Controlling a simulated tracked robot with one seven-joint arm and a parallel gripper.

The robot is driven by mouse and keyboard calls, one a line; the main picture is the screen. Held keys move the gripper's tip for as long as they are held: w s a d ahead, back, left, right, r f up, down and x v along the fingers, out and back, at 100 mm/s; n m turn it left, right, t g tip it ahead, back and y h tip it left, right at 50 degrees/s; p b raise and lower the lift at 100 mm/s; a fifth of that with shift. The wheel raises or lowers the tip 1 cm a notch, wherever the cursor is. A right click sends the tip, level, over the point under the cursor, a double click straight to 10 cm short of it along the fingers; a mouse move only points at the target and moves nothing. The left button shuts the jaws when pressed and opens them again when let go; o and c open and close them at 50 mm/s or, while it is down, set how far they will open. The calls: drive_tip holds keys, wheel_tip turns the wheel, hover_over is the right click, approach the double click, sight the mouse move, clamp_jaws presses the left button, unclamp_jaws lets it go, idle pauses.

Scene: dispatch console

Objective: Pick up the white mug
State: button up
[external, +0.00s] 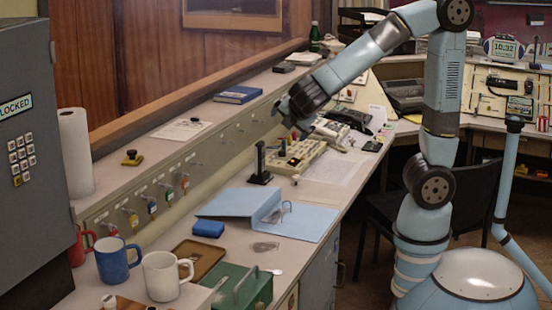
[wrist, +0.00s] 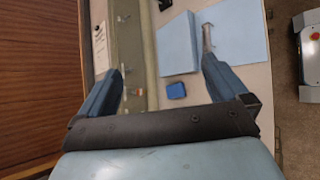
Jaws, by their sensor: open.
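The white mug (external: 162,278) stands upright on the counter at the lower left of the external view, with its handle to the right. A blue mug (external: 114,262) stands just left of it, and a red mug (external: 77,248) is partly hidden behind that one. My gripper (external: 293,118) is raised over the back part of the counter, well away from the white mug. In the wrist view my gripper (wrist: 162,66) has its two blue fingers spread wide with nothing held. No mug shows in the wrist view.
A brown tray (external: 208,250) and a green box (external: 246,286) stand right of the white mug. An open blue binder (external: 232,203) and a small blue block (external: 208,228) lie farther back. A black stand (external: 260,165) rises behind the binder. A grey locked cabinet (external: 40,200) is at left.

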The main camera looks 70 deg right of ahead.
drive_tip(key=w+a+f+n+t, duration=0.1)
drive_tip(key=w+a+n+t, duration=0.25)
drive_tip(key=a, duration=0.35)
drive_tip(key=w+a+f+n+t, duration=0.1)
drive_tip(key=w+a+n+t, duration=0.1)
drive_tip(key=a+n, duration=0.35)
drive_tip(key=n+t+y, duration=0.4)
drive_tip(key=n+y, duration=1.2)
approach(169, 269)
drive_tip(key=s+d+f, duration=0.1)
drive_tip(key=d+f, duration=0.1)
drive_tip(key=d, duration=0.1)
drive_tip(key=x, duration=1.3)
drive_tip(key=shift+w+d, duration=0.1)
drive_tip(key=shift+d, duration=0.25)
drive_tip(key=shift+c, duration=0.4)
drive_tip(key=c, duration=1.1)
